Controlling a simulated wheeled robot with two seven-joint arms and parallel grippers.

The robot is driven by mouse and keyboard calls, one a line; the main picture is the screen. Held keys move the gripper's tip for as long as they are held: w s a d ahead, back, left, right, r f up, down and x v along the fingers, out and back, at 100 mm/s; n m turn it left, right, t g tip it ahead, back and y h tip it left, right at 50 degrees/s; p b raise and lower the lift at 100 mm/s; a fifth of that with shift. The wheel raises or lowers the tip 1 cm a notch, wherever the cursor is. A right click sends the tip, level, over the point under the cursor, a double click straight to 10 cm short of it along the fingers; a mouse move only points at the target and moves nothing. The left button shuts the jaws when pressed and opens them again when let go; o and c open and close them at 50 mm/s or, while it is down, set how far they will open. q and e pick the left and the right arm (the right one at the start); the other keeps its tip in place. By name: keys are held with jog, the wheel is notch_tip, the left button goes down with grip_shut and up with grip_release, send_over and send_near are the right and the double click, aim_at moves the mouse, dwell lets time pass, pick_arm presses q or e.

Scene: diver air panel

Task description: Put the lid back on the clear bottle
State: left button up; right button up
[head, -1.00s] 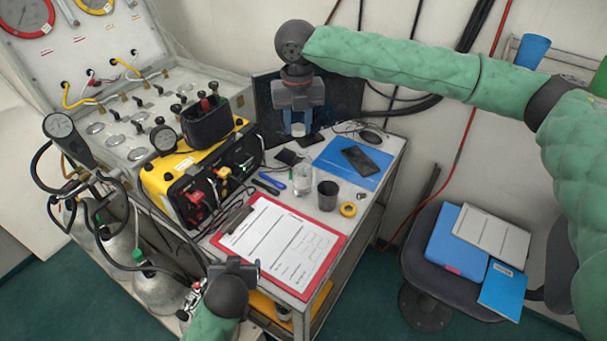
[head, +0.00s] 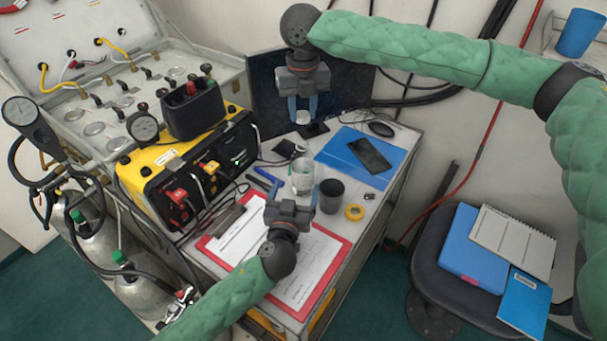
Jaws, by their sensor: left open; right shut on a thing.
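The clear bottle (head: 302,174) stands on the cart top, beside a dark grey cup (head: 331,194). My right gripper (head: 303,112) is above and behind the bottle, pointing down, shut on a small whitish lid (head: 303,118). The lid is apart from the bottle. My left gripper (head: 293,190) is open over the clipboard, at the near side of the bottle, with its fingers pointing toward it. The bottle's lower part is close to or partly behind the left fingers. I cannot tell whether they are around it.
A red clipboard (head: 337,243) lies in front, a yellow tape roll (head: 354,212) right of the cup. A blue folder (head: 335,150) with a phone (head: 370,155) lies behind right. A yellow-black air panel (head: 160,158) stands left. A dark monitor (head: 268,98) stands behind.

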pick_arm(q)
jog(key=shift+w, duration=0.1)
pick_arm(e)
jog(key=shift+w, duration=0.1)
pick_arm(q)
jog(key=shift+w+d, duration=0.35)
jog(key=shift+w, duration=1.6)
jog(key=shift+w+d, duration=0.4)
jog(key=shift+w, duration=1.5)
jog(key=shift+w+d, duration=0.35)
jog(key=shift+w, duration=1.6)
jog(key=c, duration=1.5)
jog(key=shift+o, duration=0.2)
pick_arm(e)
send_over(303, 142)
jog(key=shift+f, duration=2.5)
jog(key=shift+f, duration=0.1)
jog(key=shift+f, duration=0.75)
jog(key=shift+f, duration=0.55)
